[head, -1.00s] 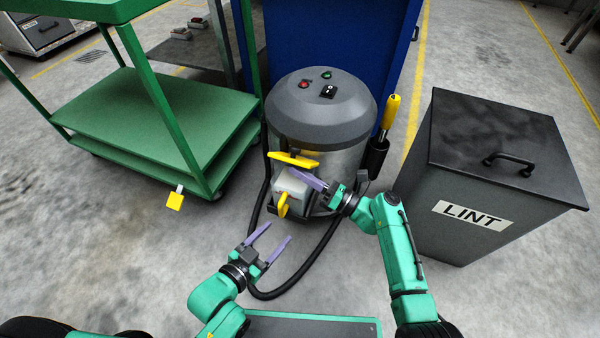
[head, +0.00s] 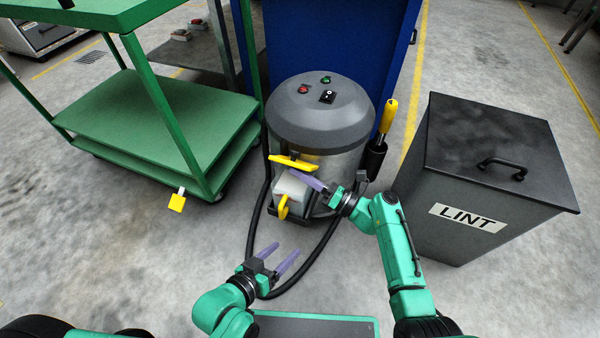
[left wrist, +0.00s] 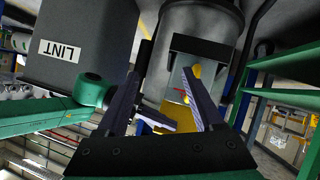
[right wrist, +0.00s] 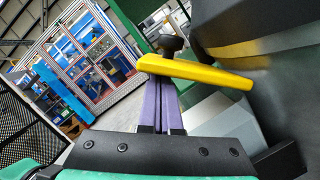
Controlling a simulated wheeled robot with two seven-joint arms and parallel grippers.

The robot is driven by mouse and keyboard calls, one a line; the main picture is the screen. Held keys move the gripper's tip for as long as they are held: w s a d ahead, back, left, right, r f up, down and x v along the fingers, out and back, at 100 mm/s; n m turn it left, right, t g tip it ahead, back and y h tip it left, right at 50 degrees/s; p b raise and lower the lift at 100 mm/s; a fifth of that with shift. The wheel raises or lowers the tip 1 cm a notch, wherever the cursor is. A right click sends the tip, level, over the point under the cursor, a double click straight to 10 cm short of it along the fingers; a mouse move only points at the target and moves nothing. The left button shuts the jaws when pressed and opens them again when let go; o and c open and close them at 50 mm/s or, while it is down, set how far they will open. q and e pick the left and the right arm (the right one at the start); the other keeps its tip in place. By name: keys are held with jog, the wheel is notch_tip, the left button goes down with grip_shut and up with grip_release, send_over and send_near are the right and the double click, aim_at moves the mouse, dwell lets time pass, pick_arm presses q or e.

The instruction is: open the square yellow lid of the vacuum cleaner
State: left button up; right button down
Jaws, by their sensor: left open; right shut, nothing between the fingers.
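The vacuum cleaner (head: 320,120) stands upright at the centre of the head view, with a dark domed top and a pale box on its front. A yellow plate (head: 293,163), seen nearly edge-on, sits above this box; it looks like the lid. It also crosses the right wrist view (right wrist: 195,72). A yellow handle (head: 283,207) is on the box's front. My right gripper (head: 316,183) is shut and empty beside the box; the plate hides its fingertips in the right wrist view. My left gripper (head: 286,253) is open and empty, low in front of the vacuum.
A grey LINT bin (head: 500,165) stands on the right and a green cart (head: 160,120) on the left. A black hose (head: 257,200) loops around the vacuum's front, close to my left gripper. A yellow-handled tool (head: 389,115) stands at the vacuum's right side. A blue cabinet (head: 385,50) is behind.

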aim_at(299, 156)
jog(key=r+m+p, duration=0.1)
jog(key=p, duration=0.1)
jog(key=r+m+p, duration=0.1)
jog(key=shift+w+d+h+p, duration=0.1)
jog(key=shift+w+h+p, duration=0.2)
jog(key=shift+w+p, duration=0.1)
jog(key=shift+w+d+r+m+t+h+p, duration=0.2)
jog(key=shift+w+m+p, duration=0.15)
jog(key=shift+m+p, duration=0.25)
jog(key=shift+w+d+r+m+t+h+p, duration=0.15)
jog(key=shift+w+m+p, duration=0.2)
jog(key=shift+m+p, duration=0.2)
pick_arm(q)
jog(key=s+a+r+g+y, duration=0.2)
jog(key=a+r+g, duration=0.2)
jog(key=a, duration=0.2)
jog(key=s+a+r+g+y, duration=0.3)
jog(key=a+r+g, duration=0.1)
jog(key=a, duration=0.3)
jog(key=shift+s, duration=0.25)
pick_arm(e)
jog(key=shift+w+r, duration=0.1)
jog(key=shift+w, duration=0.15)
pick_arm(q)
jog(key=shift+r, duration=0.1)
